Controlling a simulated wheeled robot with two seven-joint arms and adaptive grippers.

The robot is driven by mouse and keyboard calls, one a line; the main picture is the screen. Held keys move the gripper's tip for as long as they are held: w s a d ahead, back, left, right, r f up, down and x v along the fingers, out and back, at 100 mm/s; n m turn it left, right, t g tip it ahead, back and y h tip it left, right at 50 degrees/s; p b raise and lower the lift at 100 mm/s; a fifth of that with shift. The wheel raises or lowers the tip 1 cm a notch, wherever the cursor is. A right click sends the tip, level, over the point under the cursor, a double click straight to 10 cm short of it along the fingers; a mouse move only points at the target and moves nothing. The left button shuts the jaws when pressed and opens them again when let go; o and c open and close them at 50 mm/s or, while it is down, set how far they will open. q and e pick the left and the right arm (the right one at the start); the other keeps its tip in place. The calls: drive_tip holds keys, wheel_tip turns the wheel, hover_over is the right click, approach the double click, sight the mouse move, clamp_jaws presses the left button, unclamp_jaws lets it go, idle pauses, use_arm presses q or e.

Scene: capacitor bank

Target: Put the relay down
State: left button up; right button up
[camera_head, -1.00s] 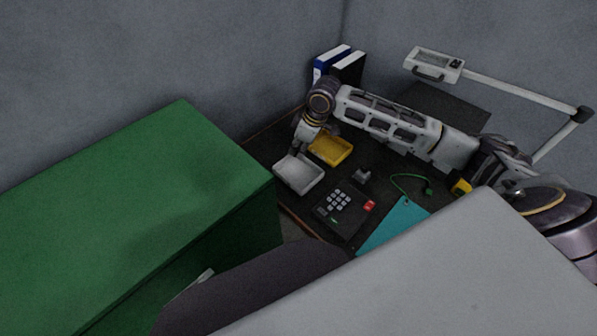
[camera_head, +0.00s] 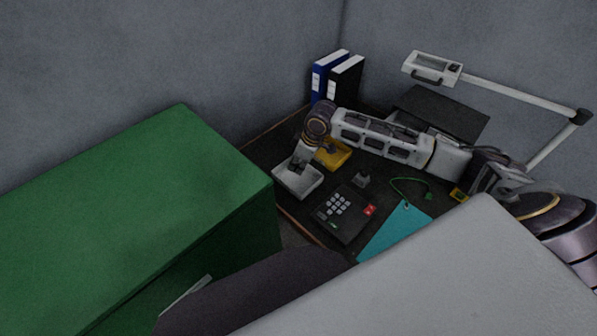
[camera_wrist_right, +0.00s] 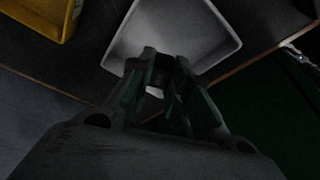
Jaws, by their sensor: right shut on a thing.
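My right gripper (camera_head: 299,160) points down at the pale grey tray (camera_head: 289,189) on the dark desk. In the right wrist view the gripper (camera_wrist_right: 165,62) is in front of the same tray (camera_wrist_right: 205,22), its fingertips over the tray's inside. It is shut on the relay, which is mostly hidden between the dark fingers. A small pale patch shows between them, and I cannot tell whether it is relay or tray. I cannot tell whether the relay touches the tray floor. My left gripper is not in view.
A yellow tray (camera_head: 335,158) stands right behind the grey tray. A keypad box (camera_head: 343,213), a small grey part (camera_head: 362,179) and a teal sheet (camera_head: 396,231) lie to the right. Binders (camera_head: 337,76) stand at the back. A green cabinet (camera_head: 130,205) rises at the left.

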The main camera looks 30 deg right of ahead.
wheel_tip(320, 180, down, 3)
drive_tip(key=shift+f, duration=0.4)
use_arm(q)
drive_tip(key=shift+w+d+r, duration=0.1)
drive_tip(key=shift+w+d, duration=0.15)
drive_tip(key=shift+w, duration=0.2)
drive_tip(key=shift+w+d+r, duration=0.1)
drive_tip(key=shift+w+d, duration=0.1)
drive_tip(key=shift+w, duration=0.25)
use_arm(e)
drive_tip(key=o, duration=0.9)
drive_tip(key=shift+f, duration=0.1)
drive_tip(key=shift+c, duration=0.2)
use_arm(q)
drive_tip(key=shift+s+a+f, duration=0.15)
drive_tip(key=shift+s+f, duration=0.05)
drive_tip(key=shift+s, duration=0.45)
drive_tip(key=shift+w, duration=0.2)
